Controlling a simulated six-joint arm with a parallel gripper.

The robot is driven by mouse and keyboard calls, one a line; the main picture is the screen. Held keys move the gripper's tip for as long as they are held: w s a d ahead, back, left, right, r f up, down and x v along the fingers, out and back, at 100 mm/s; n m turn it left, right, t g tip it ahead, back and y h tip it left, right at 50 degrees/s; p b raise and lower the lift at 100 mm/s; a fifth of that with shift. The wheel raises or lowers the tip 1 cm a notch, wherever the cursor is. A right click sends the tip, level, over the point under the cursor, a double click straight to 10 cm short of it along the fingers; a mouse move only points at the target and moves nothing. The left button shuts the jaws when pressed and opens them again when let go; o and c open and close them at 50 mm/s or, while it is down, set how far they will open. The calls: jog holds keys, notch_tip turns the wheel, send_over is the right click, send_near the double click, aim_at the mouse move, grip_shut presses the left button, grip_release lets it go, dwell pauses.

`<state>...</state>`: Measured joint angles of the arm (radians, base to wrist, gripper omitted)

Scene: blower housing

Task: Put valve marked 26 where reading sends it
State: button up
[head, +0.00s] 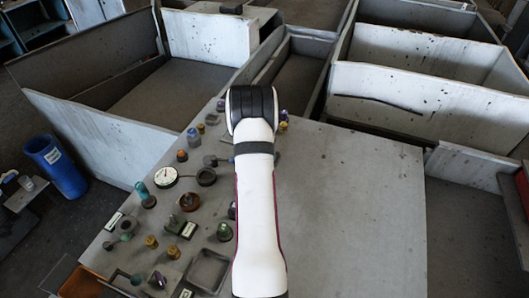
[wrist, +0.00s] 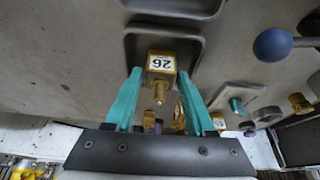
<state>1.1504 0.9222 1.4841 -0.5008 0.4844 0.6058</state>
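The valve marked 26 (wrist: 160,66) is a yellow-brass block with a white label and a brass stem, in the middle of the wrist view. It is at the near edge of a shallow dark tray (wrist: 133,44); I cannot tell whether it rests there. My gripper (wrist: 160,72) has teal fingers on either side of the valve, with narrow gaps showing. In the head view my arm hides the gripper and the valve. A round white dial gauge (head: 166,177) lies on the left of the bench; its needle points roughly up, and its figures are too small to read.
Several knobs and fittings crowd the bench's left side, among them a green-topped one (head: 224,231) and a square tray (head: 208,271). The bench's right side (head: 350,210) is clear. A blue-balled lever (wrist: 272,45) is right of the gripper. Another tray (wrist: 175,8) is beyond.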

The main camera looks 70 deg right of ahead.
jog(key=v, duration=1.2)
jog(key=w+a+r+n+t+y, duration=0.15)
jog(key=w+a+r, duration=0.25)
jog(key=a, duration=0.6)
jog(key=w+a+r+n+g, duration=0.1)
jog(key=w+a+r+n, duration=0.25)
jog(key=a, duration=0.75)
jog(key=s+a+r+n+y, duration=0.1)
jog(key=s+a+n, duration=0.1)
jog(key=a, duration=0.8)
jog(key=s+a+r+n+y, duration=0.1)
jog(key=s+a+n+y, duration=0.1)
jog(key=a, duration=0.7)
jog(key=s+a+n+y, duration=0.1)
jog(key=s+a+n, duration=0.2)
jog(key=s+a, duration=0.6)
jog(key=shift+s+a+f, duration=0.35)
jog(key=shift+a+f, duration=0.1)
jog(key=shift+a, duration=0.1)
jog(key=shift+y, duration=0.25)
